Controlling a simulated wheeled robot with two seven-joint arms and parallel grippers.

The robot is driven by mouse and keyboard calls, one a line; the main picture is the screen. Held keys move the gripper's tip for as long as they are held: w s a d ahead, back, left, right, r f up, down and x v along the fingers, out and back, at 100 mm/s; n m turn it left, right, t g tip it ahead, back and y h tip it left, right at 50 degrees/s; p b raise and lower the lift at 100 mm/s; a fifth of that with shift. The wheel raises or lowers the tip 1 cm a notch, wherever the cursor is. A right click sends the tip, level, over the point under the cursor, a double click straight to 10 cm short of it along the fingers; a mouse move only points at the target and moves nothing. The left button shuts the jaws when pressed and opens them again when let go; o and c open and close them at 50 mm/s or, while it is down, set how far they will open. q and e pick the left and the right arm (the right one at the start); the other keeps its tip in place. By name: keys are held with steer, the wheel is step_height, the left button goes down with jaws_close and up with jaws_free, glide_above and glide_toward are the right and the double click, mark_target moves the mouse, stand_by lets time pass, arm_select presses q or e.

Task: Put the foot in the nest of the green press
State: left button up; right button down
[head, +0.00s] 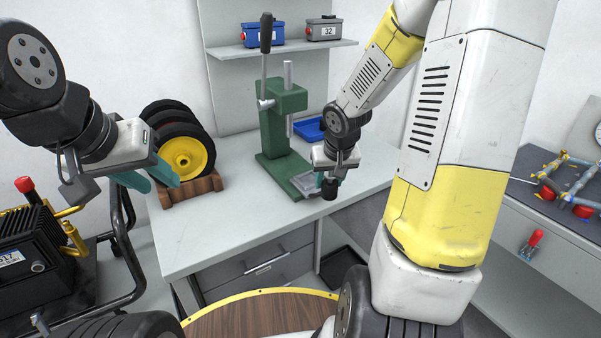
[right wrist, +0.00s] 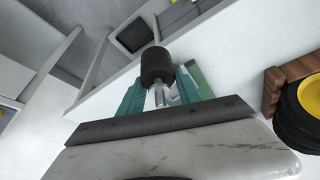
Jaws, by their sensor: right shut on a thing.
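The green press (head: 281,112) stands on the white bench, with its lever upright and its base reaching toward the front edge. My right gripper (head: 325,181) points down by the front end of that base. It is shut on the foot (head: 329,190), a black rubber cylinder with a metal stem. In the right wrist view the foot (right wrist: 157,66) sticks out past the teal fingers, its stem between them. A bit of the press's green base (right wrist: 203,82) shows behind one finger. The nest is hidden or too small to make out. My left gripper (head: 160,181) is open and empty, left of the bench.
A wooden rack (head: 190,190) with black and yellow wheels stands left of the press. A blue tray (head: 309,128) lies behind the right gripper. A shelf (head: 280,49) above holds blue and grey boxes. The bench front left of the press is clear.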

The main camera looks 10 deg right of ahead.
steer(key=w, duration=0.4)
steer(key=w+a+f, duration=0.1)
steer(key=w, duration=0.4)
steer(key=w+a, duration=0.1)
steer(key=w, duration=0.4)
steer(key=shift+f, duration=0.2)
steer(key=x, duration=0.2)
steer(key=shift+f, duration=0.9)
steer(key=c, duration=0.8)
jaws_free()
steer(key=shift+f, duration=0.15)
steer(key=shift+c, duration=0.2)
